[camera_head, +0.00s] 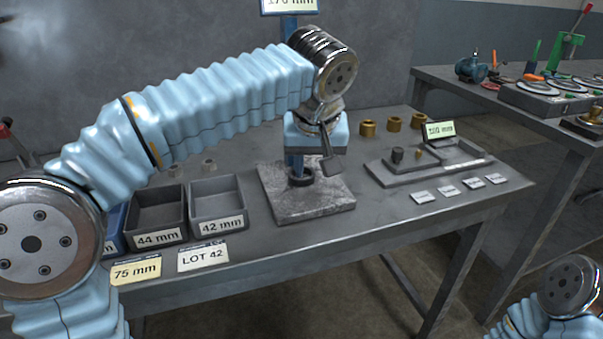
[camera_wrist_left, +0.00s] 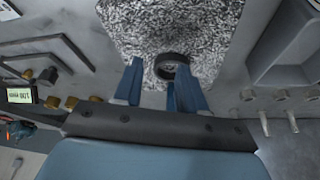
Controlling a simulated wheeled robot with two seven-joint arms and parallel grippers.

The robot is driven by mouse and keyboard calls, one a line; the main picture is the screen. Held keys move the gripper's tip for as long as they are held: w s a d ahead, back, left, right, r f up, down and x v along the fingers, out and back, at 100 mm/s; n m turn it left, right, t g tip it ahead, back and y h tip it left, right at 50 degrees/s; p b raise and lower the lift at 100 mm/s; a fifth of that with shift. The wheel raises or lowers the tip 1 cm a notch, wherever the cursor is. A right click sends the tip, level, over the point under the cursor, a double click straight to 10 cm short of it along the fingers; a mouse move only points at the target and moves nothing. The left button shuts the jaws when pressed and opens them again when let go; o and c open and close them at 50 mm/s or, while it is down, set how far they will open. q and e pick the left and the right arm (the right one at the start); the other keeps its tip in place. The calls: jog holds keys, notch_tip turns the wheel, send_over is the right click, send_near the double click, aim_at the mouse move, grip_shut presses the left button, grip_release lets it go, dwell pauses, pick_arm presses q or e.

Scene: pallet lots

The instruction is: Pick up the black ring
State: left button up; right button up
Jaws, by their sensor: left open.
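The black ring (camera_head: 301,177) lies on a speckled grey stone plate (camera_head: 312,210) on the workbench. In the left wrist view the ring (camera_wrist_left: 172,60) is on the stone plate (camera_wrist_left: 130,30), just ahead of the fingers. My left gripper (camera_head: 314,165) points down above the plate, close to the ring. In the left wrist view my left gripper (camera_wrist_left: 157,88) is open and empty, its fingers apart, with the ring a little nearer the right finger. Whether a finger touches the ring cannot be told. My right gripper is out of view.
Bins marked 44 mm (camera_head: 158,236) and 42 mm (camera_head: 218,226) stand left of the plate, with a LOT 42 card (camera_head: 203,257) in front. A grey fixture (camera_head: 440,171) with a display and several brass rings are to the right. A sign (camera_head: 289,4) stands behind.

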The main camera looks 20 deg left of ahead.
aim_at(311, 182)
pick_arm(q)
jog(key=w+f, duration=0.1)
jog(key=w+a+f, duration=0.1)
jog(key=w, duration=0.1)
jog(key=shift+f, duration=0.15)
jog(key=shift+w+f, duration=0.15)
jog(key=shift+f, duration=0.15)
grip_shut()
